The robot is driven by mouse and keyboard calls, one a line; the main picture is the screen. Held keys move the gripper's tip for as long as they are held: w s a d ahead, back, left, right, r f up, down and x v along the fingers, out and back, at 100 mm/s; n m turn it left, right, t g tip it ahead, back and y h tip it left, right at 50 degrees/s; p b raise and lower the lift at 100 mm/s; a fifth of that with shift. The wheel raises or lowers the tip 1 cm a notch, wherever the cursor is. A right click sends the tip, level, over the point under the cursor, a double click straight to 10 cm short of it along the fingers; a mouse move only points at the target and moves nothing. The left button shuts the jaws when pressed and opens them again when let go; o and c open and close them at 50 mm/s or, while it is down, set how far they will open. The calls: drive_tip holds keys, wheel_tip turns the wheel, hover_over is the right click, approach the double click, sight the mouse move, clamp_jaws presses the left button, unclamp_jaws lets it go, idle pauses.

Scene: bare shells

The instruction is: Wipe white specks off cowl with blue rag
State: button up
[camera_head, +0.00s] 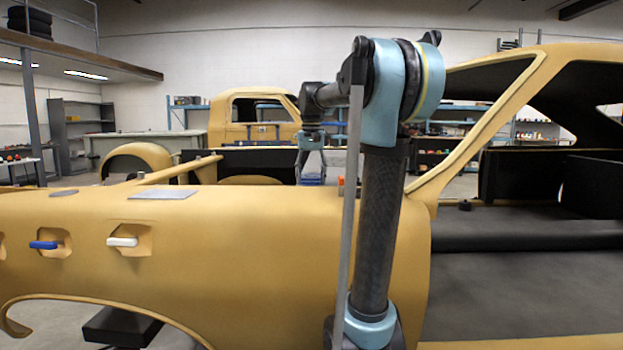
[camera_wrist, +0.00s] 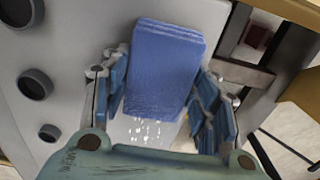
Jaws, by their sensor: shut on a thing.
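My gripper (camera_wrist: 163,72) is shut on the blue rag (camera_wrist: 168,50), a thick folded block between its two blue-padded fingers in the wrist view. Several white specks (camera_wrist: 145,130) show just below the rag's lower edge, between the fingers and my gripper's body. The pale grey panel (camera_wrist: 85,30) around them appears to be the cowl. I cannot tell whether the rag touches it. In the head view my gripper (camera_head: 312,150) hangs down beyond the yellow body side, and the specks are hidden there.
Dark round openings (camera_wrist: 35,84) line the panel's left side in the wrist view. In the head view, a yellow car shell (camera_head: 230,230) spans the front, with its windscreen pillar (camera_head: 475,120) to the right. A grey plate (camera_head: 162,193) lies on its top. Another yellow shell (camera_head: 255,112) stands behind.

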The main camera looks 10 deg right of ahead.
sight(311, 178)
drive_tip(key=shift+s+a, duration=0.2)
drive_tip(key=shift+s, duration=0.65)
drive_tip(key=shift+s+a, duration=0.15)
drive_tip(key=shift+s, duration=0.65)
drive_tip(key=shift+f, duration=0.1)
drive_tip(key=shift+w+d+r, duration=0.1)
drive_tip(key=shift+w+d, duration=0.15)
drive_tip(key=shift+w, duration=0.9)
drive_tip(key=shift+w+d+r, duration=0.1)
drive_tip(key=shift+w+d, duration=0.1)
drive_tip(key=shift+w, duration=1)
drive_tip(key=shift+w+d, duration=0.25)
drive_tip(key=shift+w, duration=0.9)
drive_tip(key=shift+w+d+f, duration=0.1)
drive_tip(key=shift+w+d, duration=0.25)
drive_tip(key=shift+w, duration=1.3)
drive_tip(key=shift+w+d+f, duration=0.1)
drive_tip(key=shift+w+d, duration=0.2)
drive_tip(key=shift+w, duration=1.35)
drive_tip(key=shift+w+d, duration=0.35)
drive_tip(key=shift+w, duration=1.3)
drive_tip(key=shift+r, duration=3)
drive_tip(key=shift+r, duration=0.1)
